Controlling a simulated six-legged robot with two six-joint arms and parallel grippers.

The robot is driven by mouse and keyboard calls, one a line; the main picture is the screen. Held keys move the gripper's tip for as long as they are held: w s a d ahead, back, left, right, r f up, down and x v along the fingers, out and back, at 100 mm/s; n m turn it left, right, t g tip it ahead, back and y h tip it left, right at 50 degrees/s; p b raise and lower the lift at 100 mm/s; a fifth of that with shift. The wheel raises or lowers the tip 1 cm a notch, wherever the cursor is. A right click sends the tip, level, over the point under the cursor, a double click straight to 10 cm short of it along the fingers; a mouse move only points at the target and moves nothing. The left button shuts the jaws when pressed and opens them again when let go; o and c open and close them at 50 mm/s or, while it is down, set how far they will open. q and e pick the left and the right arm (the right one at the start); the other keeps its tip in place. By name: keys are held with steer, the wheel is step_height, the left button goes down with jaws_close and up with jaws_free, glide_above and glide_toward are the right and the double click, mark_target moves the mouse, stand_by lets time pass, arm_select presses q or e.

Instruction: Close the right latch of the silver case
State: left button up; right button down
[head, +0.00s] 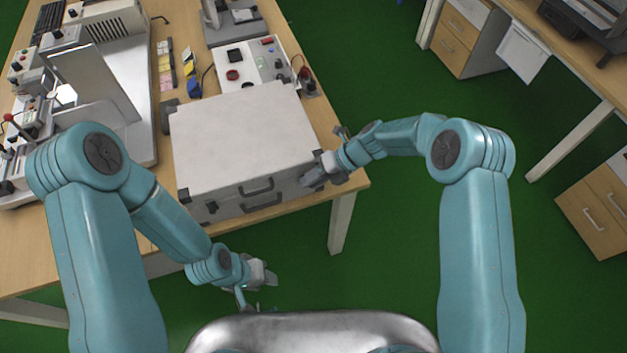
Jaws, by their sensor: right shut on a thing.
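The silver case (240,130) lies closed on the wooden table near its front right corner, with its handles (257,188) facing me. My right gripper (312,178) is at the right end of the case's front, where the right latch would be. It is shut on something there, and the gripper hides the latch, so I cannot see whether the latch is closed. A dark left latch (211,207) shows at the left of the case's front. My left gripper (260,290) hangs below the table's front edge, away from the case, and its fingers look apart.
A control box (258,62) with knobs and wires stands just behind the case. A large grey machine (95,85) takes up the table's left side. Yellow and coloured pieces (187,69) lie between. Green floor (385,240) is open to the right, with drawers (597,212) beyond.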

steer(key=shift+w+r, duration=0.1)
steer(key=shift+r, duration=0.05)
stand_by(0.4)
steer(key=c, duration=1)
jaws_free()
steer(key=shift+a, duration=0.1)
steer(key=shift+c, duration=0.2)
steer(key=b+v, duration=0.3)
steer(key=v, duration=1.3)
steer(key=shift+w, duration=0.15)
steer(key=shift+r, duration=0.15)
